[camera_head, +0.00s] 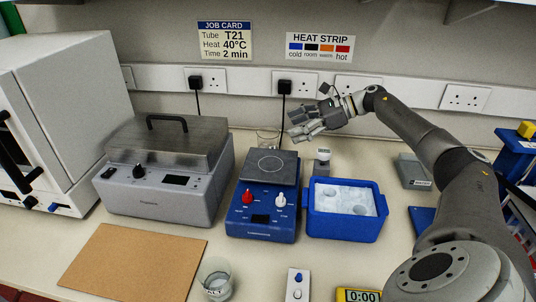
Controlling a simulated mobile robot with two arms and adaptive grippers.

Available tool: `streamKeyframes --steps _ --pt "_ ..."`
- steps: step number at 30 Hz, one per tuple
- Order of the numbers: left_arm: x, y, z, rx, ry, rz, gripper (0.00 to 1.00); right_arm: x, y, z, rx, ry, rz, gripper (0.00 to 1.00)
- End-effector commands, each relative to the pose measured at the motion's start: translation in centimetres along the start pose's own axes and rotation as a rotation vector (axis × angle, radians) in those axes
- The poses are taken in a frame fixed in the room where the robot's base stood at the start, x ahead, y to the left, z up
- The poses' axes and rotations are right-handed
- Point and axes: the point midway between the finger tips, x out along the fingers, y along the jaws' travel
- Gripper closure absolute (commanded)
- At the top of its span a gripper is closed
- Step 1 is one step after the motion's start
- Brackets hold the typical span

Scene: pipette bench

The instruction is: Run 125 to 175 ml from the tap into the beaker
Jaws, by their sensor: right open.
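A clear glass vessel (268,136) stands behind the blue hotplate, mostly hidden by it; it may be the beaker. A second small glass vessel (216,279) stands at the front edge, with a partly readable label; I cannot tell which of the two is the beaker. My right gripper (294,127) is open and empty, reaching in from the right above the back of the bench, just right of the rear glass vessel. No tap shows in this view. My left gripper is not in view.
The blue hotplate (261,228) and a blue ice tub (345,229) stand mid-bench. A grey lidded bath (160,195) and a white oven (60,90) are at left. A brown board (133,262) lies in front. A yellow timer (358,295) is at the front.

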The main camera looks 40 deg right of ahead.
Motion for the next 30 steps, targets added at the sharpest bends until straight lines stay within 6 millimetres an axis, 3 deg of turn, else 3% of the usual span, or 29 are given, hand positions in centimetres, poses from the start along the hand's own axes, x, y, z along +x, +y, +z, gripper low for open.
streamKeyframes --steps 1,3,10,14,22,30 --pt "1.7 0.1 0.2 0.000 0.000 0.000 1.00 -0.6 -0.7 -1.7 0.138 -0.050 -0.038 0.33" --pt "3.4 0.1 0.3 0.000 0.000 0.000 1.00 0.3 -0.5 -2.9 0.148 -0.060 -0.034 0.33" --pt "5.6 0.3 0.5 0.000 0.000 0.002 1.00 1.1 -0.2 -4.7 0.149 -0.062 -0.036 0.33" --pt "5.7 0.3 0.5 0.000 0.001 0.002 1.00 1.5 -0.2 -4.8 0.149 -0.063 -0.035 0.33" --pt "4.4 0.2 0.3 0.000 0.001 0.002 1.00 5.4 -0.3 -4.4 0.150 -0.065 -0.033 0.33" --pt "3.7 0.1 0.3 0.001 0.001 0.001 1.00 7.7 -0.3 -4.5 0.150 -0.062 -0.033 0.33"
